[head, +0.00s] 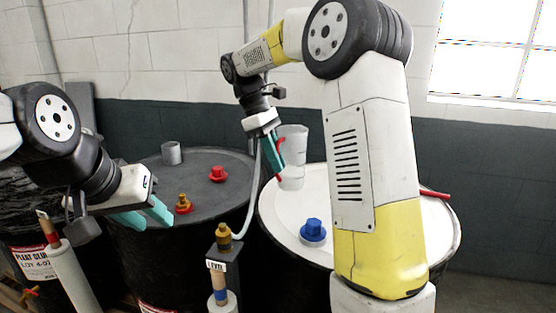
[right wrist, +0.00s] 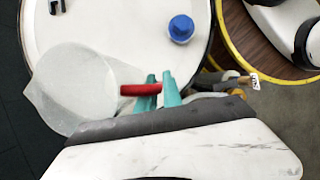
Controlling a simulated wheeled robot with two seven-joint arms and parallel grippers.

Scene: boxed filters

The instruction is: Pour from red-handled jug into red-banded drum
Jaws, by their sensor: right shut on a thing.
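The jug (head: 293,138), translucent and whitish with a red handle, hangs over the white-topped drum (head: 300,240) and looks about upright in the head view. My right gripper (head: 278,160) is shut on its handle; the right wrist view shows the red handle (right wrist: 140,89) at the teal fingers and the jug body (right wrist: 75,90) to the left. No pouring stream is visible. My left gripper (head: 146,216) is open and empty over the near left edge of the grey-topped drum (head: 130,170). I cannot tell which drum bears the red band; the drum sides are mostly hidden.
The white top carries a blue cap (head: 313,230). The grey top carries a red cap (head: 218,174), a yellow and red fitting (head: 183,203) and a grey stub (head: 172,153). A hose runs up from a brass-topped post (head: 224,236). A red bar (head: 435,194) lies at the right rim.

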